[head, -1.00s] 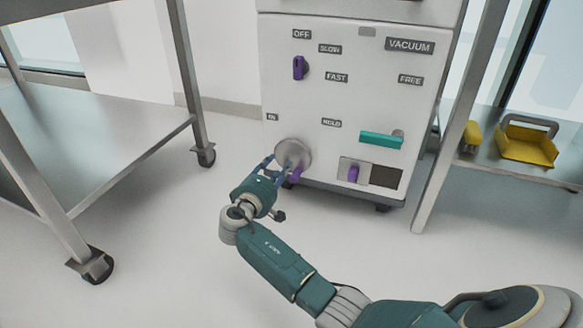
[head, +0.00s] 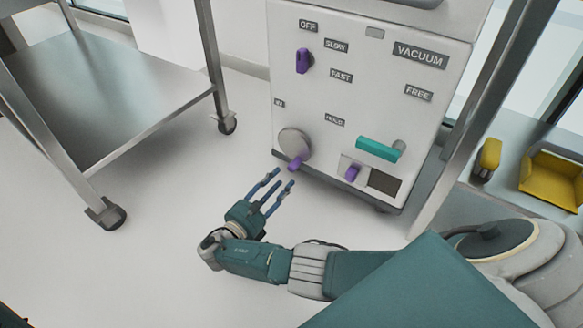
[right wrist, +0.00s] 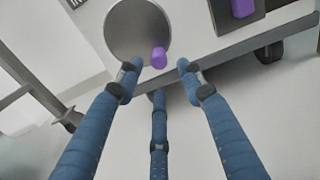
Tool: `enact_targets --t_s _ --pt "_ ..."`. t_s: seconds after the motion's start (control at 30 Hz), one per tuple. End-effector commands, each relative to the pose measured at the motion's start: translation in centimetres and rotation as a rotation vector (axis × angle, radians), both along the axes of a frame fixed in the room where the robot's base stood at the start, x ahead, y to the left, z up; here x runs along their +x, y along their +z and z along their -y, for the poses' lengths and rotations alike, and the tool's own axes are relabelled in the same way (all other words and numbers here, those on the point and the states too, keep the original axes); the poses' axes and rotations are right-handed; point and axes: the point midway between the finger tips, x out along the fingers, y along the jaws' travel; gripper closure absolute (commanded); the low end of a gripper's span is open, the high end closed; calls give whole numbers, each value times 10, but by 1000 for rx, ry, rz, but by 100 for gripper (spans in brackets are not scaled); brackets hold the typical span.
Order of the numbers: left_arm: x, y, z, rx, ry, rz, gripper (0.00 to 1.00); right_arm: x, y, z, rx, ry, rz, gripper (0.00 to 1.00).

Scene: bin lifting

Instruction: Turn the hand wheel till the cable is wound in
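The hand wheel (head: 294,142) is a grey disc low on the left of the white machine's front. Its purple handle (head: 296,163) sticks out at the lower edge of the disc. In the right wrist view the wheel (right wrist: 131,32) and its purple handle (right wrist: 159,57) lie just beyond the fingertips. My right gripper (head: 277,181) is open and empty, its blue fingers spread, below and to the left of the handle and apart from it. It also shows in the right wrist view (right wrist: 155,82). My left gripper is not in view. No cable can be made out.
The white machine (head: 375,88) also bears a purple knob (head: 303,61), a teal lever (head: 379,149) and a small purple switch (head: 352,173). A steel cart (head: 110,110) stands at left. Yellow objects (head: 552,180) sit on a shelf at right. The floor before the machine is clear.

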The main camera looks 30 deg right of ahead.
Motion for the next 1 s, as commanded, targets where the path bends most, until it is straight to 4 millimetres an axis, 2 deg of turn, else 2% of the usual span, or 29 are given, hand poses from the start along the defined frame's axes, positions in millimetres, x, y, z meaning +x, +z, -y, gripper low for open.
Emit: enact_targets --t_s 0.1,0.3,0.5,0.77,0.97,1.0 --pt "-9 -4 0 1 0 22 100 10 -3 24 -2 -1 4 62" --pt "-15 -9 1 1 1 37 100 21 -3 52 1 0 3 62" --pt "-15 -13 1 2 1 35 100 27 -1 64 3 2 3 62" --pt "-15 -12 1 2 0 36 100 27 0 64 3 2 3 62" --pt "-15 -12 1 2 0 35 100 27 0 64 3 1 2 100" --pt "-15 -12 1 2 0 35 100 27 -1 64 3 1 2 100"
